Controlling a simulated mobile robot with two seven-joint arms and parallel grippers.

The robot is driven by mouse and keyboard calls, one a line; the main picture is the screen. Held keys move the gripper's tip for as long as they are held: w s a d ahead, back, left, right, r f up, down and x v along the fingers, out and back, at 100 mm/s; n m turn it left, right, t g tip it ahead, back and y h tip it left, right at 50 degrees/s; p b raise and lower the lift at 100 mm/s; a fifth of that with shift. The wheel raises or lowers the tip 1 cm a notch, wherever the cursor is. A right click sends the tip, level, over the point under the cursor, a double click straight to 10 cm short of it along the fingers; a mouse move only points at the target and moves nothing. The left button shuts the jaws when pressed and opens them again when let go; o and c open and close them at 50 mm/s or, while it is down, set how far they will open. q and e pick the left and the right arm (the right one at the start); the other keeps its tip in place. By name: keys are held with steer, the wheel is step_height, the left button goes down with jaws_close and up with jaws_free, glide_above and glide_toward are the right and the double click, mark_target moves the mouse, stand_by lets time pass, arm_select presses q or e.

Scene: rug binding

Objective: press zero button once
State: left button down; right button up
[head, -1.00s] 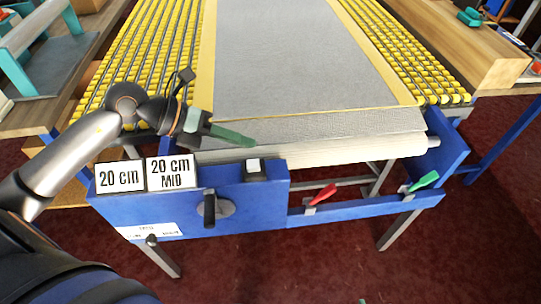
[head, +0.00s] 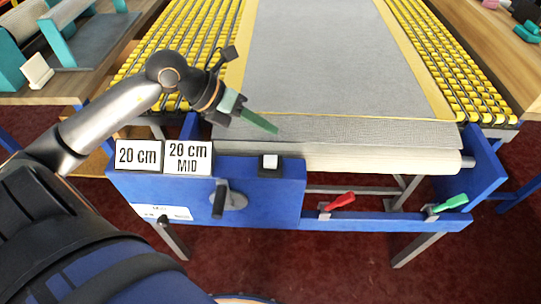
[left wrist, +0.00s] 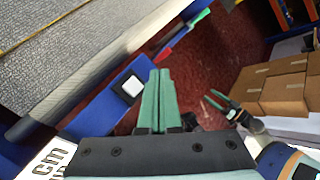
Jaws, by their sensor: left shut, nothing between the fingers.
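A small white button (head: 270,161) on a black base sits on top of the blue frame, right of two signs reading "20 cm" and "20 cm MID". I see no zero mark on it. My left gripper (head: 274,129) is shut and empty. In the head view its green fingertips appear just above the button, over the grey rug's edge, not touching the button. In the left wrist view the button (left wrist: 131,86) shows left of the shut fingers (left wrist: 159,72). My right gripper (left wrist: 213,99) shows there too, its fingers apart and empty, far from the button.
The grey rug (head: 340,60) with yellow edges lies on yellow rollers. A black lever (head: 219,200) is on the blue front panel. A red-handled clamp (head: 340,201) and a green-handled clamp (head: 450,203) sit to the right. Cardboard boxes (left wrist: 284,88) stand beyond.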

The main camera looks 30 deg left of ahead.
arm_select(q)
steer(key=b, duration=0.4)
glide_above(265, 161)
step_height(265, 161, down, 6)
steer(key=shift+f, duration=0.2)
steer(key=shift+f+b, duration=0.35)
steer(key=shift+f, duration=0.25)
arm_select(e)
steer(key=f, duration=0.1)
steer(key=w+a+f, duration=0.1)
steer(key=a, duration=0.1)
steer(key=shift+w+f+y, duration=0.25)
steer(key=shift+f+y, duration=0.05)
steer(key=shift+f, duration=0.1)
steer(key=shift+s, duration=0.1)
steer(key=shift+s+d+f, duration=0.1)
steer(key=shift+s+f, duration=0.05)
steer(key=shift+s, duration=0.1)
steer(key=shift+w, duration=0.15)
arm_select(q)
steer(key=shift+f+b, duration=0.1)
steer(key=shift+b, duration=0.25)
arm_select(e)
steer(key=shift+f, duration=0.15)
